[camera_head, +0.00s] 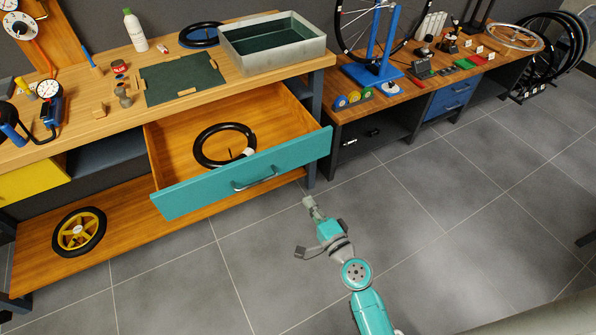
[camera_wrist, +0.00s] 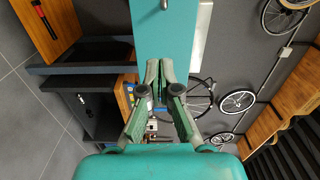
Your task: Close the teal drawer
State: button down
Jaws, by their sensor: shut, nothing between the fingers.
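The teal drawer (camera_head: 290,160) is pulled open under the wooden workbench, and its inside shows. A grey bar handle (camera_head: 255,179) is on its front. A black ring (camera_head: 200,150), like a tyre, lies inside with a small pale object. My gripper (camera_head: 308,201) is in front of the drawer, below and right of the handle, near the front's right end. In the wrist view my gripper (camera_wrist: 160,68) has its fingertips together, with nothing between them. The teal front (camera_wrist: 163,38) lies ahead of the tips there. I cannot tell whether they touch it.
A yellow-spoked wheel (camera_head: 79,231) lies on the low shelf (camera_head: 130,240) at left. A yellow drawer (camera_head: 32,181) is in the bench's left part. A grey bin (camera_head: 272,43) stands on the bench top. Grey tiled floor (camera_head: 430,220) is open at right.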

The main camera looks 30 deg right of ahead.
aim_at(284, 162)
jog(key=w, duration=1.4)
jog(key=shift+w+d+r, duration=0.15)
jog(key=shift+w+d, duration=0.05)
jog(key=shift+w, duration=0.05)
jog(key=shift+w, duration=0.1)
